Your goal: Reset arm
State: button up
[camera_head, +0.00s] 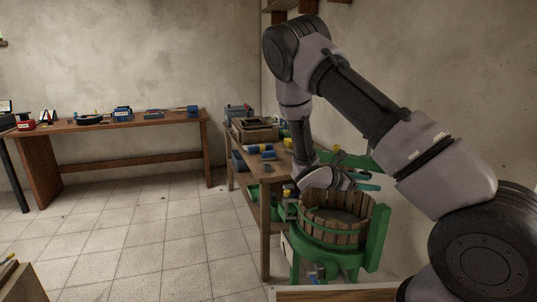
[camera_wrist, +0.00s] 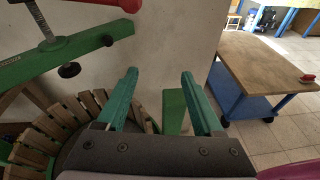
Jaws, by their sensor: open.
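My gripper (camera_head: 366,181) is in the head view just above the rim of the wooden slatted press basket (camera_head: 336,232). Its two teal fingers are spread apart with nothing between them in the wrist view (camera_wrist: 162,92). The basket has green bands and stands on a green frame. Its slats also show at the lower left of the wrist view (camera_wrist: 28,150). My arm is bent, reaching from the lower right up and over, then down to the press. Part of the basket's inside is hidden by my gripper in the wrist view.
A wooden bench (camera_head: 262,190) with blue items and a brown crate (camera_head: 253,131) stands left of the press. A long table (camera_head: 130,125) lines the back wall. The wrist view shows a green beam (camera_wrist: 60,55) and a wood-topped table with blue legs (camera_wrist: 268,62). Tiled floor is clear.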

jog(key=s+a+r+m+t+y, duration=0.1)
jog(key=s+a+r+m+y, duration=0.3)
jog(key=s+r+m+y, duration=0.4)
jog(key=s+a+r+m+t+y, duration=0.2)
jog(key=s+a+r+m+y, duration=0.2)
jog(key=s+r+m+y, duration=0.4)
jog(key=s+r+m, duration=0.4)
jog(key=r, duration=0.3)
jog(key=s+r+m, duration=0.3)
jog(key=s+r, duration=0.2)
jog(key=r, duration=0.3)
jog(key=shift+a+m+t+y, duration=0.15)
jog(key=shift+m+t+y, duration=0.15)
jog(key=shift+m+y, duration=0.1)
